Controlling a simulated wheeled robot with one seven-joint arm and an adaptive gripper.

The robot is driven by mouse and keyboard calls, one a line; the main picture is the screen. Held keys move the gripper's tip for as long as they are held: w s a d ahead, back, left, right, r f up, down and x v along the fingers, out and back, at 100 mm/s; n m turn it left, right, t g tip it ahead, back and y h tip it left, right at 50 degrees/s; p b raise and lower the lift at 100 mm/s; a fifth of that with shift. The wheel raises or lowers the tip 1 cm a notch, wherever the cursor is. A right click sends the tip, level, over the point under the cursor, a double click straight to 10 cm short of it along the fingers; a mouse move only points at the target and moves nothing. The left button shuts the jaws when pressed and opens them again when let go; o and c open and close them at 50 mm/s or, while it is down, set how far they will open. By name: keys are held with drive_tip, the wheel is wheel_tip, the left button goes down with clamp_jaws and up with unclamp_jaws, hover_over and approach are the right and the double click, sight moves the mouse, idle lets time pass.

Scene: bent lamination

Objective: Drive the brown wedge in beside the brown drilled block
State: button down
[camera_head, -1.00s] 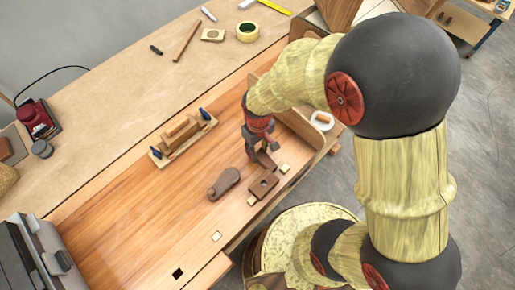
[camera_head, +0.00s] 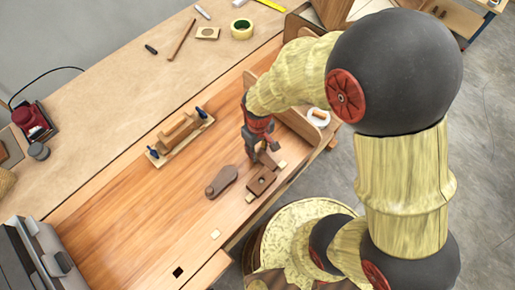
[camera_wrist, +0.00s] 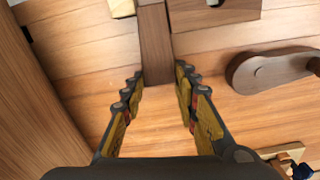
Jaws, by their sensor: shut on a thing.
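The brown wedge (camera_wrist: 155,45) is a narrow dark bar in the wrist view. My gripper (camera_wrist: 157,80) is shut on its near end, with a finger on each side; in the head view my gripper (camera_head: 260,156) is low over the bench. The brown drilled block (camera_wrist: 215,12) lies just right of the wedge in the wrist view, close along its side; whether they touch is unclear. In the head view the block (camera_head: 261,181) shows its hole and sits just below my gripper. The wedge is mostly hidden there by the fingers.
A brown rounded lever (camera_head: 222,182) lies left of the block. Pale squares (camera_head: 250,198) dot the bench top (camera_head: 150,215). A wooden fixture with blue knobs (camera_head: 180,135) stands farther back. A grey case (camera_head: 40,265) is at lower left. The bench middle is clear.

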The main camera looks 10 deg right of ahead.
drive_tip(key=shift+f, duration=0.1)
drive_tip(key=c, duration=1.3)
unclamp_jaws()
drive_tip(key=shift+r+p, duration=2.85)
drive_tip(key=shift+r, duration=0.7)
